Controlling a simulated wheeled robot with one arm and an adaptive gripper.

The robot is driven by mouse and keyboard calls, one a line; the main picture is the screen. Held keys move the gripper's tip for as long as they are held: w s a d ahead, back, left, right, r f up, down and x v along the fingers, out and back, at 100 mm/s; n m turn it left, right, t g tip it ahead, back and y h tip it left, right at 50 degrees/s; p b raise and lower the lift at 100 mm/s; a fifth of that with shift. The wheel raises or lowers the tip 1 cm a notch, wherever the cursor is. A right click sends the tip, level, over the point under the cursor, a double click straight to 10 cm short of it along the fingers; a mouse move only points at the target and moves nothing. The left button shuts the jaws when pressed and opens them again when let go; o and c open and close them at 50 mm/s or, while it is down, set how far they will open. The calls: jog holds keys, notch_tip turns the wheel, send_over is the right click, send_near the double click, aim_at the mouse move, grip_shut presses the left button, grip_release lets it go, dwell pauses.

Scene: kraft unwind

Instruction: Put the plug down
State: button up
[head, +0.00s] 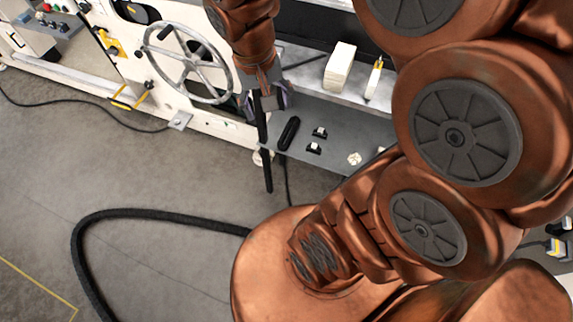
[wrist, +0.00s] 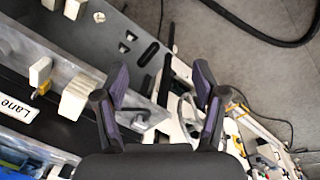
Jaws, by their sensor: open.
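My gripper (head: 265,101) is open above the near edge of the grey shelf (head: 340,133). In the wrist view its two purple-padded fingers (wrist: 160,70) are spread wide, with nothing clamped between them. A long dark bar (head: 267,170) hangs below the gripper in the head view; in the wrist view the bar (wrist: 163,76) shows in the gap, and I cannot tell whether it touches a finger. I cannot clearly single out the plug. A black rounded piece (head: 289,133), two small black-and-white pieces (head: 317,140) and a pale hexagonal piece (head: 354,158) are on the shelf.
A handwheel (head: 189,62) stands on the white machine panel at left. A cream block (head: 339,66) and a yellow-and-white piece (head: 374,79) stand on the upper ledge. A thick black hose (head: 85,250) lies on the floor at lower left. Open floor (head: 180,185) lies before the machine.

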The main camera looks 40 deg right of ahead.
jog(key=s+a+f+n+g+y, duration=0.1)
jog(key=s+a+n, duration=0.2)
jog(key=s, duration=1)
jog(key=shift+s+a+f+n+g, duration=0.2)
jog(key=shift+a+f+n+g, duration=0.15)
jog(key=shift+a, duration=0.8)
